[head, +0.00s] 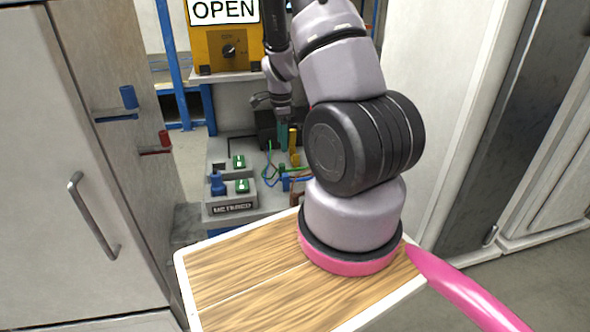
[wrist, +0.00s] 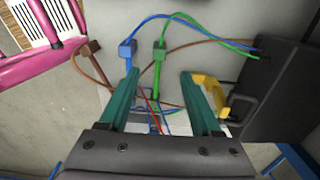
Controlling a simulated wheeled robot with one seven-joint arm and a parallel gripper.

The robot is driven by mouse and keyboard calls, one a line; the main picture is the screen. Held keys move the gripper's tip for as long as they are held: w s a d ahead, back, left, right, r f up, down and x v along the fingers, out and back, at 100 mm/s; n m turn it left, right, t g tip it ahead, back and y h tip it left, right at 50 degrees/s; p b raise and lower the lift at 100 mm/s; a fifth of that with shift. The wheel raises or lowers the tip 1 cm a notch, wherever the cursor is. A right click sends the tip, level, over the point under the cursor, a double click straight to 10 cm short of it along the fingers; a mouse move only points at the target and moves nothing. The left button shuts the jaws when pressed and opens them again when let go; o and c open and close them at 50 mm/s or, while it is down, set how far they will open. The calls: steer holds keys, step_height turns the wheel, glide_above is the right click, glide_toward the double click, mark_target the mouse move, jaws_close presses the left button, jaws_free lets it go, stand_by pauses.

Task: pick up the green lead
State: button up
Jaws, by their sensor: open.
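The green lead (wrist: 159,56) shows in the wrist view as a green block with a cable curving right to a black box. Its block lies ahead of and between the two fingertips of my gripper (wrist: 159,76), with gaps on both sides. My gripper is open, with teal fingers, and holds nothing. In the head view my gripper (head: 283,147) hangs over the station's bench, and the green lead's cable (head: 269,151) shows just left of it. The lead's block is hard to make out there.
A blue lead (wrist: 127,51) is close by the left finger, and a brown lead (wrist: 91,48) is farther left. A yellow part (wrist: 209,88) is against or near the right finger. The black box (wrist: 282,90) stands at right. A METERED panel (head: 232,208) stands left on the bench.

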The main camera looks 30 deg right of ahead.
mark_target(283, 164)
step_height(283, 164, down, 10)
steer(key=shift+s+f, duration=0.1)
steer(key=shift+f, duration=0.1)
jaws_close()
stand_by(0.4)
